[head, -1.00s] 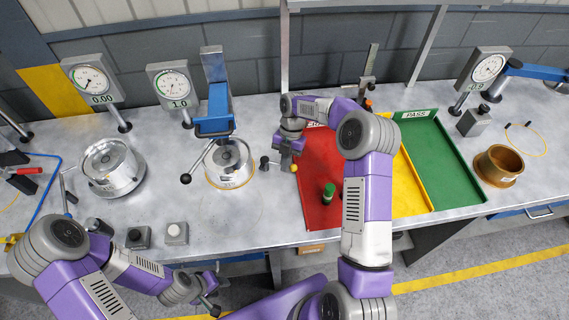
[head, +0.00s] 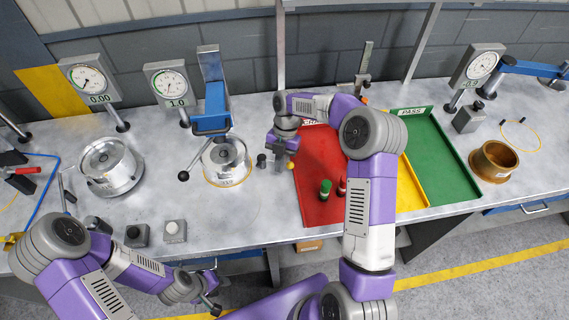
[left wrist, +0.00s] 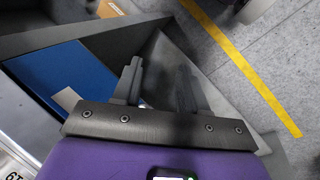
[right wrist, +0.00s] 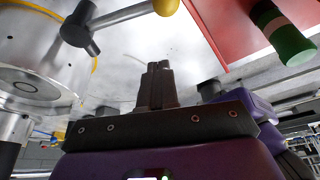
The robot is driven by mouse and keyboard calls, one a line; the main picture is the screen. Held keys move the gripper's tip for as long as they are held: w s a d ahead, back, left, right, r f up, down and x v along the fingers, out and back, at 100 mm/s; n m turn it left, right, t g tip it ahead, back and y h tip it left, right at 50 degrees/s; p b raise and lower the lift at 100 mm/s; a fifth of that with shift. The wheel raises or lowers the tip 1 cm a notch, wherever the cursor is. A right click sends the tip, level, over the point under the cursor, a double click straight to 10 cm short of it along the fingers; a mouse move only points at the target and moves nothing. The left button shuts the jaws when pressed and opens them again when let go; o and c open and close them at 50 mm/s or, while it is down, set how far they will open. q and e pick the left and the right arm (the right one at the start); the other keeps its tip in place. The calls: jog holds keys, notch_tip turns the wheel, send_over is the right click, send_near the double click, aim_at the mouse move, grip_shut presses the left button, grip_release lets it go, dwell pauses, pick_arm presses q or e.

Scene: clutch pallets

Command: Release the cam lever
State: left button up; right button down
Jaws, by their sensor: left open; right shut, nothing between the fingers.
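A lever with a yellow ball knob (head: 291,166) and a dark pivot (head: 261,160) stands on the bench right of the blue press; I take it for the cam lever. In the right wrist view its dark pivot (right wrist: 82,28) and yellow ball (right wrist: 166,7) show at the top, with a grey rod between. My right gripper (head: 281,160) is by this lever in the head view; its shut, empty fingers (right wrist: 160,68) are below the rod in its wrist picture, apart from it. My left gripper (head: 213,300) is open and empty near the bench front (left wrist: 158,82).
A ringed metal clutch part (head: 226,160) sits under the blue press (head: 211,122), whose black-ball handle (head: 184,176) is at left. Bare bench lies in front of the press.

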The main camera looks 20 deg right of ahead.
jog(key=v, duration=0.8)
jog(key=shift+w+p, duration=0.3)
jog(key=shift+w, duration=0.05)
